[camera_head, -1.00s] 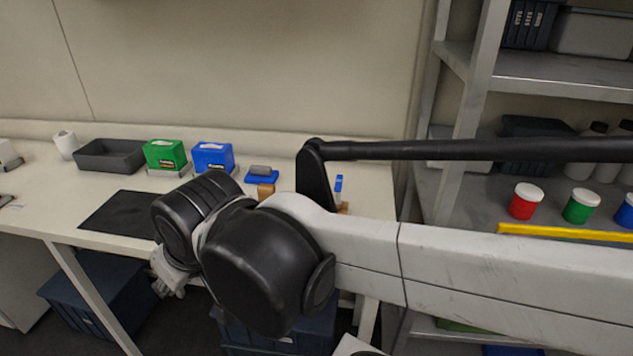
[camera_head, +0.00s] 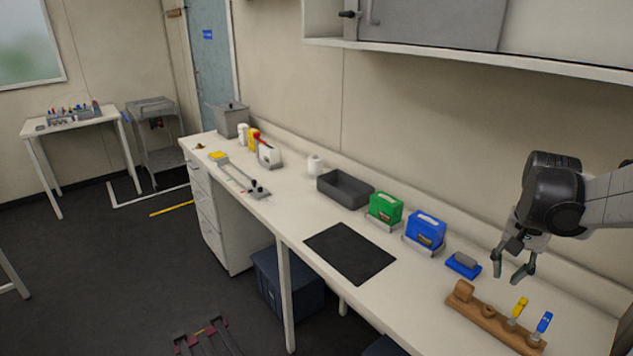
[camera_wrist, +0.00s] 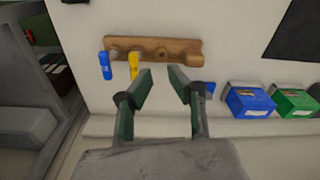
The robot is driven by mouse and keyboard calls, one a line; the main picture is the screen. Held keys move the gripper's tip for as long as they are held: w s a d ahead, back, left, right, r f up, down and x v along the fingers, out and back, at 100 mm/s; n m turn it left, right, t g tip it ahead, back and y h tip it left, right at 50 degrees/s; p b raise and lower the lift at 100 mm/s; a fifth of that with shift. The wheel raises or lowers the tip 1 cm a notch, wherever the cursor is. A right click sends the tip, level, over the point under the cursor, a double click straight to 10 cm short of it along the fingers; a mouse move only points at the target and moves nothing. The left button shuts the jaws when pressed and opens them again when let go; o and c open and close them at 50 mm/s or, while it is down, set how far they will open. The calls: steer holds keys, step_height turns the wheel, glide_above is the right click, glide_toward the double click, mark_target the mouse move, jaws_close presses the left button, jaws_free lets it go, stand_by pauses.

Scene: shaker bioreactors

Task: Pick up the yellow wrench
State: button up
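A yellow-handled tool (camera_head: 518,308), which appears to be the yellow wrench, stands in a wooden rack (camera_head: 480,320) at the lower right of the head view. A blue-handled tool (camera_head: 543,322) stands to its right. My gripper (camera_head: 508,274) hangs above the bench near the rack, fingers down, apart and empty. In the wrist view, the yellow tool (camera_wrist: 133,66) is left of my open fingertips (camera_wrist: 161,76), between them and the blue tool (camera_wrist: 106,66). My fingers touch neither tool. The lower part of the yellow tool is hard to make out.
A blue sponge-like block (camera_head: 464,264), a blue box (camera_head: 426,229), a green box (camera_head: 385,208) and a grey tray (camera_head: 345,188) line the back of the bench. A black mat (camera_head: 349,252) lies in front. A shelf (camera_wrist: 38,90) is at the left in the wrist view.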

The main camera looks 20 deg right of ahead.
steer(key=m, duration=0.2)
glide_above(512, 322)
steer(key=shift+g+y, duration=0.3)
steer(key=f, duration=0.6)
steer(key=f+p, duration=0.1)
steer(key=f, duration=0.6)
steer(key=shift+w+d+f, duration=0.1)
steer(key=shift+d+f, duration=0.1)
jaws_close()
